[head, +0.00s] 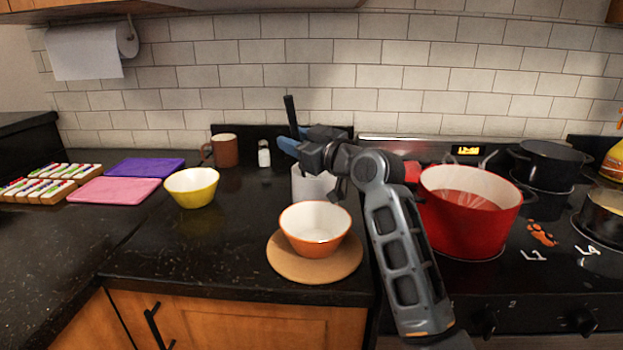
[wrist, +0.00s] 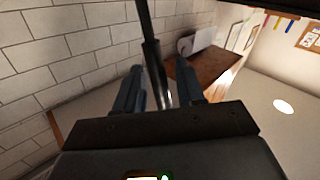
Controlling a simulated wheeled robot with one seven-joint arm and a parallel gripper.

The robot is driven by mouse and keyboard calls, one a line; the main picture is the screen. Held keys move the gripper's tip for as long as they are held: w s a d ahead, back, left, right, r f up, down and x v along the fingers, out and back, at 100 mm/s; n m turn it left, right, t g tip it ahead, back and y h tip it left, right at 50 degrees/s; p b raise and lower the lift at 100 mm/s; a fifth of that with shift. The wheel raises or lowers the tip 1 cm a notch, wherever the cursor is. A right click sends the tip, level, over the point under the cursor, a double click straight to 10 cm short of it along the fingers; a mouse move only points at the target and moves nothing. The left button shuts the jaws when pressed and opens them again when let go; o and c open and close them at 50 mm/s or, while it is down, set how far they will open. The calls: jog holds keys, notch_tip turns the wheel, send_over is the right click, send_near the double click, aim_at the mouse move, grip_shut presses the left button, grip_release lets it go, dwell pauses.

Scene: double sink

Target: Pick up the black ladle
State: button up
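The black ladle's handle (head: 291,112) rises from behind my gripper (head: 294,138) at the white container (head: 304,187). Its lower end is hidden, so I cannot see the bowl of the ladle. In the wrist view the dark handle (wrist: 151,45) passes between the two blue fingers of my gripper (wrist: 160,80). The fingers are apart, with a visible gap beside the handle on the right. My gripper is open around the handle.
An orange bowl (head: 315,228) on a round wooden board (head: 290,270) stands in front of the container. A red pot (head: 470,225) is on the stove at right. A yellow bowl (head: 191,188), brown mug (head: 224,152) and shaker (head: 264,155) are left.

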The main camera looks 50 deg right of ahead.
grip_shut()
dwell(0.5)
